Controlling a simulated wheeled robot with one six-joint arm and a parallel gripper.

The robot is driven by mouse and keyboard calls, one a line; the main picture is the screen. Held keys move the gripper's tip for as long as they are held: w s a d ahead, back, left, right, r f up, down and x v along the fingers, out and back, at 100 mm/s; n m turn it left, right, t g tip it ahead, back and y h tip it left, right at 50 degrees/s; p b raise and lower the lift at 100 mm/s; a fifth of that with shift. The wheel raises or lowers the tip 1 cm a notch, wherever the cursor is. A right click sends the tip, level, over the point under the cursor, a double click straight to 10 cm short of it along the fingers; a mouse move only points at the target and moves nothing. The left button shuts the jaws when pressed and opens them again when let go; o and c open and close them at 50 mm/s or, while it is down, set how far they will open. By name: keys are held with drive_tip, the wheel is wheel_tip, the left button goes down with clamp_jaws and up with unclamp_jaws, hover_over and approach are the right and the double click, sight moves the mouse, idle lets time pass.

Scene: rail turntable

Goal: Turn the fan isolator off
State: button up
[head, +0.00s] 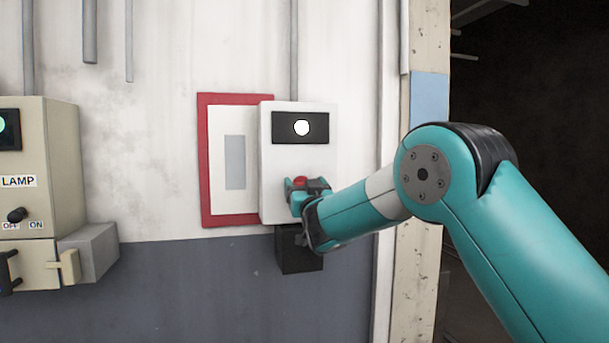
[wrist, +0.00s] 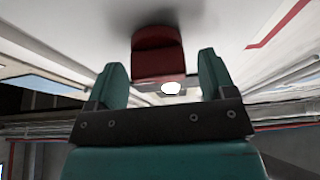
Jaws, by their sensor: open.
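A white box (head: 268,165) with a red border panel behind it hangs on the wall in the head view. It has a dark window with a lit white lamp (head: 302,128) and a red knob (head: 300,181) below. I take this box to be the fan isolator; no label on it is readable. My gripper (head: 307,186) is at the knob, its teal fingers on either side of it. In the wrist view the red knob (wrist: 158,52) stands ahead, between the two open fingers (wrist: 163,80). Gaps show beside the knob, and I cannot tell whether either finger touches it.
A beige box marked LAMP (head: 50,150), with a small black switch (head: 17,215), is at the left. A black block (head: 297,255) sits under the white box. The red-bordered panel (head: 204,165) is beside it. A dark opening (head: 530,90) is at the right.

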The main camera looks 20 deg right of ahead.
drive_tip(key=shift+w, duration=0.25)
drive_tip(key=c, duration=0.9)
drive_tip(key=shift+c, duration=0.2)
